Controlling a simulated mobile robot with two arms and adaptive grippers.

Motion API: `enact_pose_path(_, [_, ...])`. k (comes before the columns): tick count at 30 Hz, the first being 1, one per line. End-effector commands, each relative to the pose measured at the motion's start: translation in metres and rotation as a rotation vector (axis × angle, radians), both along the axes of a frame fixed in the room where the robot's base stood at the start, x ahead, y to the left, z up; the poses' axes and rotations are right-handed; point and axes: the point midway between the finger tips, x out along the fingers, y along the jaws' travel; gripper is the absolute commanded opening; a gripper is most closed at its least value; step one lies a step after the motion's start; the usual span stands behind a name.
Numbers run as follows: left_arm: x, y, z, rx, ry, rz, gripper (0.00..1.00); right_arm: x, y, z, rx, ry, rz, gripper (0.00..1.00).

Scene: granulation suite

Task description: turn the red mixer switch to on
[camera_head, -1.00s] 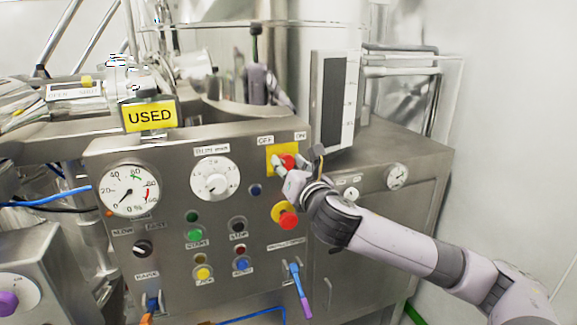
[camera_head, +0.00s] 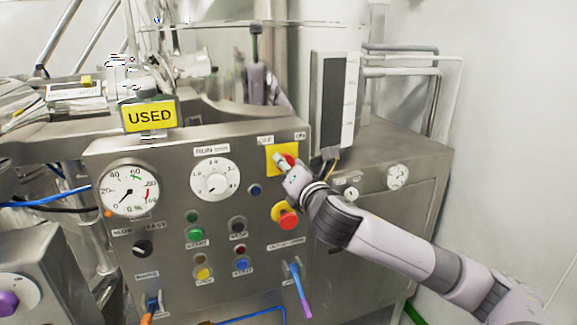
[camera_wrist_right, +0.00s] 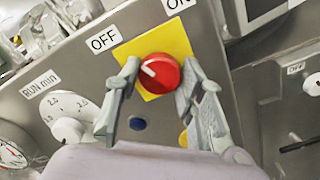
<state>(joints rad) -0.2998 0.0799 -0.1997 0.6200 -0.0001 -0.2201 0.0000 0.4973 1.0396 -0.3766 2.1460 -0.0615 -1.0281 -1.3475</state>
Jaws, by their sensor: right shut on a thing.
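The red mixer switch (camera_wrist_right: 164,74) is a round knob on a yellow plate (camera_wrist_right: 180,42), between the OFF label (camera_wrist_right: 103,39) and the ON label (camera_wrist_right: 177,3). Its white mark points to the left and slightly up, on the OFF side, in the right wrist view. My right gripper (camera_wrist_right: 160,80) has one finger on each side of the knob and is shut on it. In the head view the red switch (camera_head: 290,160) is partly hidden behind my right gripper (camera_head: 283,164). My left gripper is not in view.
A red emergency-type button (camera_head: 288,220) sits just below the gripper. A run dial (camera_head: 214,180), a gauge (camera_head: 128,189) and several coloured buttons share the panel. A screen unit (camera_head: 333,100) stands close behind on the right. A yellow USED sign (camera_head: 150,116) is at upper left.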

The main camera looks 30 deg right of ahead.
Motion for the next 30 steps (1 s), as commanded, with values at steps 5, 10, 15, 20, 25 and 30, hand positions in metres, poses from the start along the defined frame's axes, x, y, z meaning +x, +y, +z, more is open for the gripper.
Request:
enact_pose_path(5, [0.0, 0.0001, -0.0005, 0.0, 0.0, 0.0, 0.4, 0.0001, 0.0, -0.001, 0.166, -0.038, 0.0, 0.08])
enact_pose_path(10, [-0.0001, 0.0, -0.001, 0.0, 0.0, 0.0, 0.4, 0.0, 0.0001, -0.0017, 0.323, -0.075, 0.001, 0.08])
enact_pose_path(15, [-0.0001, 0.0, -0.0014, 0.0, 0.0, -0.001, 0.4, 0.0001, 0.0, -0.0016, 0.482, -0.113, 0.001, 0.08])
enact_pose_path(20, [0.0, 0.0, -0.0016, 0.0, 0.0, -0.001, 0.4, -0.0001, -0.0003, -0.0018, 0.629, -0.149, -0.001, 0.08])
enact_pose_path(25, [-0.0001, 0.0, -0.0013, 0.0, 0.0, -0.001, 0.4, 0.0, -0.0004, -0.0016, 0.784, -0.188, -0.001, 0.08])
enact_pose_path(30, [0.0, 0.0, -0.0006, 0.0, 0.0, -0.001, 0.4, 0.0, -0.0004, -0.002, 0.923, -0.22, -0.001, 0.08])
